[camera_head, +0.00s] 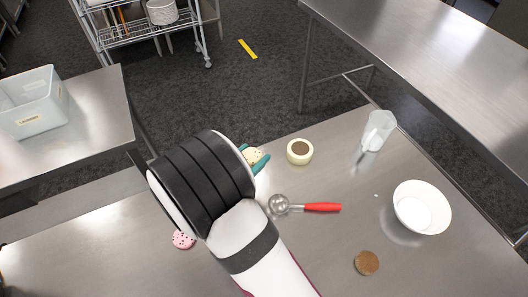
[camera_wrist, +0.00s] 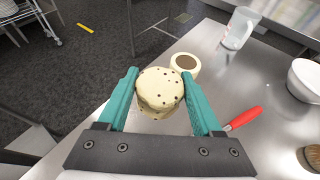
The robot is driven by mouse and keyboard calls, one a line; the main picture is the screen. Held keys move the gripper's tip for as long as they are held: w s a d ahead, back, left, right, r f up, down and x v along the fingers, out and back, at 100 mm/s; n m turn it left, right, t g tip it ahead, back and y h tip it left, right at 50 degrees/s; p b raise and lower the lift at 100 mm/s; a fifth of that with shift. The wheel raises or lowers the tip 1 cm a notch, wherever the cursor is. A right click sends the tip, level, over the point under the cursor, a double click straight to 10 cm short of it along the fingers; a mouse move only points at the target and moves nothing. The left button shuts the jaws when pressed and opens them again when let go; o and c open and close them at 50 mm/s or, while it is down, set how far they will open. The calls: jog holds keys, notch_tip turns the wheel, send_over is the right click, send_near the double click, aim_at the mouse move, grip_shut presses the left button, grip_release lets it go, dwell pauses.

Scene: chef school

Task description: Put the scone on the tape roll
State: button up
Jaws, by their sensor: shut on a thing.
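The scone (camera_wrist: 160,90) is pale and round with dark specks. My gripper (camera_wrist: 160,95) is shut on it, with one teal finger on each side in the wrist view. In the head view the scone (camera_head: 253,155) shows only partly beside a teal finger, as my arm hides the rest. The tape roll (camera_head: 299,152) is a cream ring with a brown middle, lying flat on the metal table. It also shows in the wrist view (camera_wrist: 185,65), just beyond the scone and a little to the right. The scone appears apart from the tape roll.
A red-handled scoop (camera_head: 320,207) lies on the table (camera_head: 320,255) right of my arm. A clear jug (camera_head: 377,131), a white bowl (camera_head: 421,207) and a brown round object (camera_head: 367,263) stand further right. A pink speckled round item (camera_head: 183,239) lies left of my arm.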

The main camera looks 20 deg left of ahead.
jog(key=w+d+r+m+g+h, duration=0.1)
jog(key=w+d+r+m+h, duration=0.15)
jog(key=w+d, duration=0.55)
jog(key=w+d+r+m+g+h, duration=0.1)
jog(key=w+d+m+g+h, duration=0.2)
jog(key=d, duration=1)
jog(key=t, duration=0.1)
send_over(301, 148)
notch_tip(301, 148, down, 7)
jog(key=shift+d+r, duration=0.15)
notch_tip(301, 148, down, 3)
jog(key=shift+w+f, duration=0.1)
jog(key=shift+f, duration=0.4)
jog(key=o, duration=1.4)
jog(key=shift+f, duration=0.1)
jog(key=shift+c, duration=0.2)
